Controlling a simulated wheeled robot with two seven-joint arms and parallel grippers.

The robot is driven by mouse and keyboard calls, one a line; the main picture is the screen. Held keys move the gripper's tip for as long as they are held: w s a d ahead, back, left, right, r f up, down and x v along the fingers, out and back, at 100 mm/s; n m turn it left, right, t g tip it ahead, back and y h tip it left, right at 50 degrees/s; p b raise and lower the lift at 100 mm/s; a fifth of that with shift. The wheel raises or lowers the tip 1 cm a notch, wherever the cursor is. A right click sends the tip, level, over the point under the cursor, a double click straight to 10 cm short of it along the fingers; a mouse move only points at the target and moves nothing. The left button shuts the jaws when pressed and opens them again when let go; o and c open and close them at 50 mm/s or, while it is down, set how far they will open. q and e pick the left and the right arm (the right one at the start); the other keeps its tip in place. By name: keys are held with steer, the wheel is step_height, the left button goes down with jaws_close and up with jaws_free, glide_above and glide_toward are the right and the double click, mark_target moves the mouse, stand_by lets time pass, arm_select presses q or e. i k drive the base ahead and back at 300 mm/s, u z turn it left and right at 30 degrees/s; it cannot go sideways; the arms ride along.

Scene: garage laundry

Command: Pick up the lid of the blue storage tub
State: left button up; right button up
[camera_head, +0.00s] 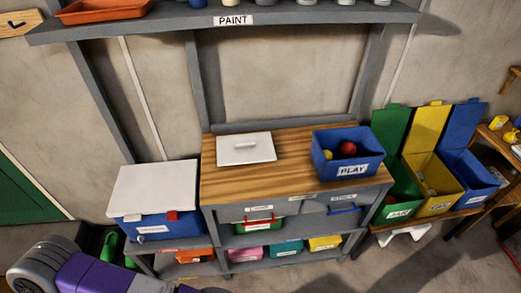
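A blue tub (190,229) with a flat white lid (155,188) stands at the left of the workbench. The lid lies on its top, with a red latch at the front rim. A blue bin labelled PLAY (350,172) stands open on the right of the bench top, with a red and a yellow ball inside. A loose white lid (245,157) with a handle lies flat on the bench left of that bin. Part of my purple and grey arm shows at the bottom left, below the left tub. Neither of my grippers shows.
The wooden workbench (290,186) has bare top in front of the loose lid. Small coloured bins fill its lower shelf. Green, yellow (432,183) and blue open-lidded bins stand at right. A grey shelf marked PAINT (150,24) hangs above.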

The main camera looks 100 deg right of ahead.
mark_target(242, 149)
steer(key=z, duration=2.05)
